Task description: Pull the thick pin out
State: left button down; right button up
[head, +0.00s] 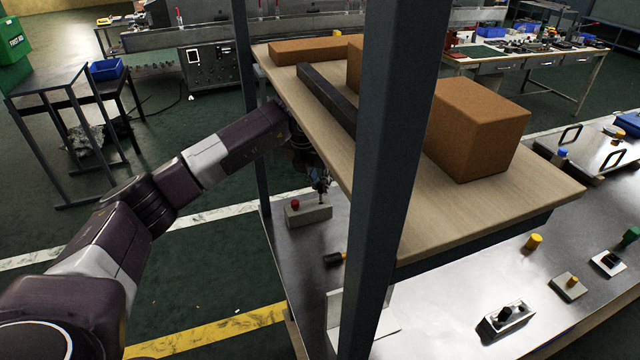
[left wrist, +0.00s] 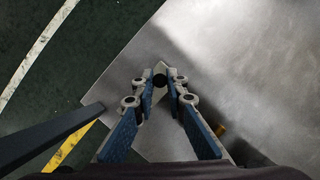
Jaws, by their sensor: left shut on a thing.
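A pale block (head: 308,215) stands on the metal bench under the wooden shelf, with a red-topped pin (head: 295,204) at its left end. My left gripper (head: 320,188) reaches under the shelf and is over the right part of this block. In the left wrist view my left gripper (left wrist: 161,84) points down, its blue-padded fingers closed on a dark round pin (left wrist: 160,80); I take this as the thick pin. A corner of the block (left wrist: 163,67) shows beyond it. The pin's lower end is hidden, so I cannot tell how deep it sits. My right gripper is not in view.
The wooden shelf (head: 480,205) with brown boxes (head: 475,130) lies close above my left gripper. A dark post (head: 395,170) stands in front. A black-and-yellow item (head: 334,259) lies on the bench. Several small fixtures (head: 505,318) stand at the right.

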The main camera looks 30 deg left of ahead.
aim_at(320, 185)
pick_arm(q)
jog(key=shift+r, duration=0.35)
jog(key=shift+r+p, duration=0.9)
jog(key=shift+r, duration=0.6)
